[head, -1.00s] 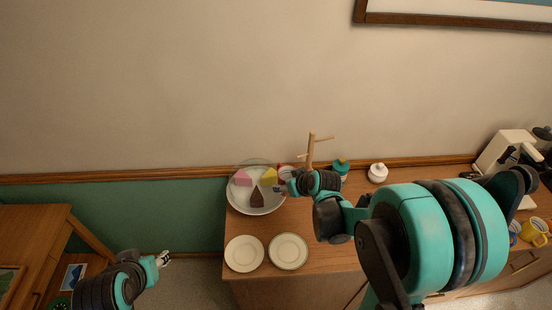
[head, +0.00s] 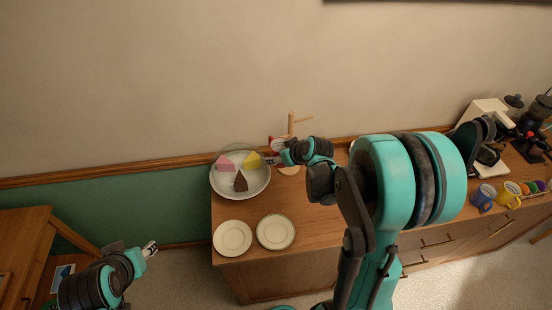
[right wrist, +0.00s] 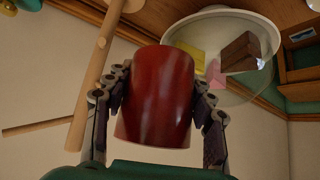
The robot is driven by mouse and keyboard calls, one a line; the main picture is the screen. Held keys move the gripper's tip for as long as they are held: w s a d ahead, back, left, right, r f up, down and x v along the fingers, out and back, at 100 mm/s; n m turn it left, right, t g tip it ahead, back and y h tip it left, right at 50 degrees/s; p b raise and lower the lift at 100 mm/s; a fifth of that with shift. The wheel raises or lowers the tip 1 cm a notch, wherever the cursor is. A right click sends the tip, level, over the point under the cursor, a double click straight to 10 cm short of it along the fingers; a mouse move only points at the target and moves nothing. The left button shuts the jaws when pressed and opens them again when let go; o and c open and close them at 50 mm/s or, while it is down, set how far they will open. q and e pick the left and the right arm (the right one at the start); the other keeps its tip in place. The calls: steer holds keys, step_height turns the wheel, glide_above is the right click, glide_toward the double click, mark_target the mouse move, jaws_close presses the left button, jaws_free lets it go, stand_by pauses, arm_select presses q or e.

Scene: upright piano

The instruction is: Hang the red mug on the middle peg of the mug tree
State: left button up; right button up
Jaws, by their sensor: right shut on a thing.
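The red mug (right wrist: 155,100) is between the two fingers of my right gripper (right wrist: 160,95), which is shut on it. In the head view the mug (head: 276,144) is small and partly hidden by the right gripper (head: 281,153). The wooden mug tree (head: 291,126) stands at the back of the cabinet, just right of the mug, with a peg reaching right. In the right wrist view the tree's post (right wrist: 92,75) runs slanted left of the mug, with a peg sticking out left; the mug appears apart from that peg. My left gripper (head: 150,249) is low at left, away from the cabinet; its opening is unclear.
A plate of cake slices (head: 240,190) under a clear dome is left of the mug. Two small plates, a left one (head: 232,238) and a right one (head: 276,231), lie at the front. A blue mug (head: 483,196) and yellow mug (head: 509,194) stand far right.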

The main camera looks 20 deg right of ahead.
steer(key=shift+w+d+f, duration=0.1)
steer(key=shift+w+d, duration=0.2)
steer(key=shift+d, duration=0.35)
steer(key=shift+w+d+f, duration=0.1)
steer(key=shift+w+d, duration=0.2)
steer(key=shift+d, duration=0.35)
steer(key=shift+w+d, duration=0.3)
steer(key=shift+d, duration=0.35)
steer(key=shift+w+d+f+b, duration=0.1)
steer(key=shift+d+f+b, duration=0.1)
steer(key=shift+f+b, duration=0.15)
steer(key=shift+c, duration=0.7)
steer(key=shift+f+b, duration=0.1)
steer(key=shift+b, duration=0.3)
jaws_close()
steer(key=shift+d+f, duration=0.2)
steer(key=shift+f, duration=0.15)
